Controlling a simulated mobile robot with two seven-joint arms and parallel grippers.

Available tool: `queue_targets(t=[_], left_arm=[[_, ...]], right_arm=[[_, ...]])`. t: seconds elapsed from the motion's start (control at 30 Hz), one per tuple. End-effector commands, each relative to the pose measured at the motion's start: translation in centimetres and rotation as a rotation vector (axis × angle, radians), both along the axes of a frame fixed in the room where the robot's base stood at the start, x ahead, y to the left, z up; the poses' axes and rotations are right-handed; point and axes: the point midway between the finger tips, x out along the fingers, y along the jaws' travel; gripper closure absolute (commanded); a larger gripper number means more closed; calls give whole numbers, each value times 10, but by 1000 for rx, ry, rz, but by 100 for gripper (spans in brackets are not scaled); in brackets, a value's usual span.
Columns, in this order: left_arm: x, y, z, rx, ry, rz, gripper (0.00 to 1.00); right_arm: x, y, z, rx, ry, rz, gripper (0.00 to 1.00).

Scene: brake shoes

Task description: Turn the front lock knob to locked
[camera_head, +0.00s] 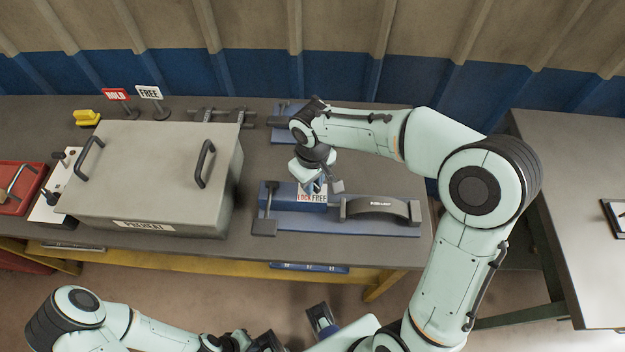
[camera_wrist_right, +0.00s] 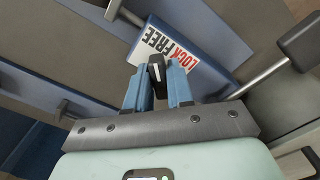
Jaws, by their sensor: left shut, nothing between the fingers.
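The front lock knob (camera_wrist_right: 157,70) is a small black knob with a white mark. It sits beside a white LOCK/FREE label (camera_wrist_right: 172,47) on a blue block. I cannot tell which word the mark points at. The label also shows in the head view (camera_head: 312,197). My right gripper (camera_wrist_right: 158,85) has its blue fingers on both sides of the knob, seemingly touching it. In the head view the right gripper (camera_head: 314,188) reaches down over the block and hides the knob. My left gripper (camera_head: 326,329) is low at the bottom edge, shut and empty, away from the table.
A curved dark brake shoe (camera_head: 378,208) lies on the blue fixture (camera_head: 330,226) right of the label. A dark-headed lever (camera_head: 265,226) stands at its left. A large grey PREHEAT box (camera_head: 150,170) stands left. HOLD (camera_head: 116,94) and FREE (camera_head: 149,93) signs stand behind it.

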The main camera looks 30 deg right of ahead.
Motion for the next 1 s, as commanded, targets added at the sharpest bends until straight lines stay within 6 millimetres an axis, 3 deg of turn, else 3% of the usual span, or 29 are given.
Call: queue_targets(t=[0.47, 1.0], left_arm=[[-3, 0, -7, 0, 3, 0, 100], [-7, 0, -20, 1, 8, 0, 100]], right_arm=[[0, 0, 0, -1, -1, -168, 100], [0, 0, 0, 0, -2, -670, 100]])
